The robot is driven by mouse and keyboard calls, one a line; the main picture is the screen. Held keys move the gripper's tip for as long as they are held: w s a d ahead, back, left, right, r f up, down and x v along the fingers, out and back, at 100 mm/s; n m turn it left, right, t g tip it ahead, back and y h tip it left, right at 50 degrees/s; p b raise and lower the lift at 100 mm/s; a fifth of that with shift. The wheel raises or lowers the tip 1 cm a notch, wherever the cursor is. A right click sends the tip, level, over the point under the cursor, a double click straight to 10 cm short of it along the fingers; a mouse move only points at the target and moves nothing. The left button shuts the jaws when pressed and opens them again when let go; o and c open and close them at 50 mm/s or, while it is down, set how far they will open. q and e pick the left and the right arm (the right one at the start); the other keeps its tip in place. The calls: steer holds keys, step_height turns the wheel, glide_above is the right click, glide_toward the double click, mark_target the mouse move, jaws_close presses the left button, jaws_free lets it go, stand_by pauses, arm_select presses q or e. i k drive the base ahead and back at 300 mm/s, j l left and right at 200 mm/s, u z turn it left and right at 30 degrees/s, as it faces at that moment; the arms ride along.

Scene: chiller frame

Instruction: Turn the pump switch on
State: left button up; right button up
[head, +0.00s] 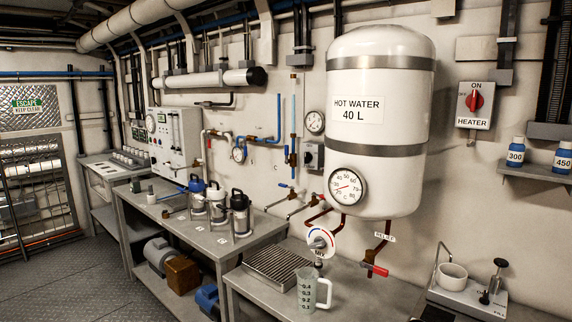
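No switch in the head view carries a readable pump label. A small grey wall box with a dark knob (312,156) is mounted left of the hot water tank, below a round gauge; its marking is too small to read. A white control panel (174,137) with gauges and small controls stands on the bench further left, its labels also unreadable. A red rotary switch (474,101) on a box marked HEATER, with ON above it, is on the wall right of the tank. Neither of my grippers is in view.
A white tank (378,120) marked HOT WATER 40 L hangs on the wall. Below it are a mixing dial (320,242), a red-handled tap (375,269), a drip grate (273,266) and a clear jug (312,290). Several canisters (240,212) stand on the left bench. The floor at left is clear.

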mark_target(309, 156)
steer(key=i+j+z, duration=0.2)
steer(key=j+z, duration=0.15)
steer(key=j, duration=0.25)
steer(key=i+j, duration=0.1)
steer(key=i, duration=0.25)
steer(key=i+j+z, duration=0.1)
steer(key=i, duration=0.3)
steer(key=i+j, duration=0.2)
steer(key=i, duration=0.15)
steer(key=z, duration=0.05)
